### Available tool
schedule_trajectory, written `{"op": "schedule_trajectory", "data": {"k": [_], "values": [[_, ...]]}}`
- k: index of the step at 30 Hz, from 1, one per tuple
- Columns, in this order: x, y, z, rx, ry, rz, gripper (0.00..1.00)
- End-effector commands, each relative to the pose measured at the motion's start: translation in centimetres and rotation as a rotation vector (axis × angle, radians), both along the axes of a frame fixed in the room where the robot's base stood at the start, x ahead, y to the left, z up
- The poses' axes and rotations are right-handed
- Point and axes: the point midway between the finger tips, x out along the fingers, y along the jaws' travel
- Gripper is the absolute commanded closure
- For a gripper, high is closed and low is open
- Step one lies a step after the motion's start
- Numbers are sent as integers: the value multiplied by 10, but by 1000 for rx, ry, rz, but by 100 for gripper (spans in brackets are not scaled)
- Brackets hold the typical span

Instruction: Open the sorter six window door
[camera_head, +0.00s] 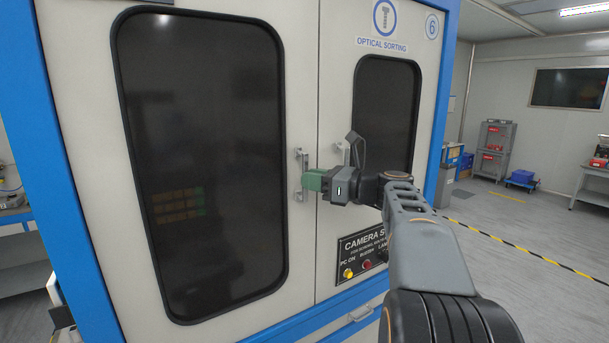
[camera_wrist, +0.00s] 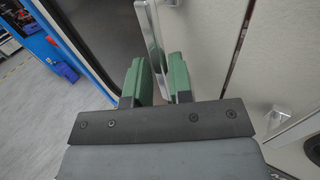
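The sorter's left door (camera_head: 303,60) has a large dark window (camera_head: 205,150) and appears closed, its edge along the seam with the right door. Its metal handle (camera_head: 298,190) is a vertical bar near that seam, partly hidden by my gripper. My gripper (camera_head: 312,181) with green fingers is at the handle, reaching in from the right. In the wrist view, the green fingers (camera_wrist: 161,80) stand apart, with the handle bar (camera_wrist: 151,35) running down between them. A narrow gap seems to remain beside the bar; contact is not clear.
The right door has a smaller window (camera_head: 386,115) and its own handle (camera_head: 341,152), close to my wrist. A control panel (camera_head: 362,255) with coloured buttons is below. Open floor (camera_head: 530,250) with a yellow-black line lies to the right.

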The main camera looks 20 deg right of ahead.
Motion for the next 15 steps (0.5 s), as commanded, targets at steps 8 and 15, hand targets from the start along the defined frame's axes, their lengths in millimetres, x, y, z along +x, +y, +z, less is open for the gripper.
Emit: {"op": "schedule_trajectory", "data": {"k": [8,15], "values": [[16,13,0,-1,1,0,80],[18,14,0,-1,1,-1,80]]}}
